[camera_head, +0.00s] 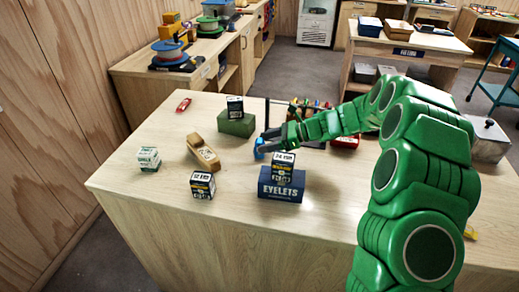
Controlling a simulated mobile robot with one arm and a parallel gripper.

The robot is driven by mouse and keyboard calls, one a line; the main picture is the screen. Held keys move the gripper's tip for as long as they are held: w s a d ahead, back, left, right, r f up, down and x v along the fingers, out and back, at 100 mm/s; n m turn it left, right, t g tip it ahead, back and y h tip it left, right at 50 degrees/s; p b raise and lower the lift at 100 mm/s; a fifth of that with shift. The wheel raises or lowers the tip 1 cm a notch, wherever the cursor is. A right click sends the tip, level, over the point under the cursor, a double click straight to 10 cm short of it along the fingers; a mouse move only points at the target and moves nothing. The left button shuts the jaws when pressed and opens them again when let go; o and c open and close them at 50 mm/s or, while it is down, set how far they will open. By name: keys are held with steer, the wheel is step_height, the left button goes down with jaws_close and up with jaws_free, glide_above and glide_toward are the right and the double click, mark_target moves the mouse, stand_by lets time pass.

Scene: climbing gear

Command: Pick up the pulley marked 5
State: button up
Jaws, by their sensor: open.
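My gripper (268,139) is over the wooden table, at the end of my green arm that reaches in from the right. Its dark fingers point left and are open. A small blue object (259,149) lies just below and beside the fingertips. I cannot tell whether it is a pulley, whether the fingers touch it, or whether it bears a number. No mark 5 can be read anywhere in the view. My arm hides part of the table's right side.
A small box stands on the blue EYELETS box (281,190) in front of my gripper. A red item (345,142) is behind my arm. The left front table is clear.

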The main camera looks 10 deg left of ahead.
mark_target(255, 146)
steer(key=x, duration=0.5)
steer(key=shift+s, duration=0.15)
steer(key=c, duration=1.1)
steer(key=shift+r, duration=0.1)
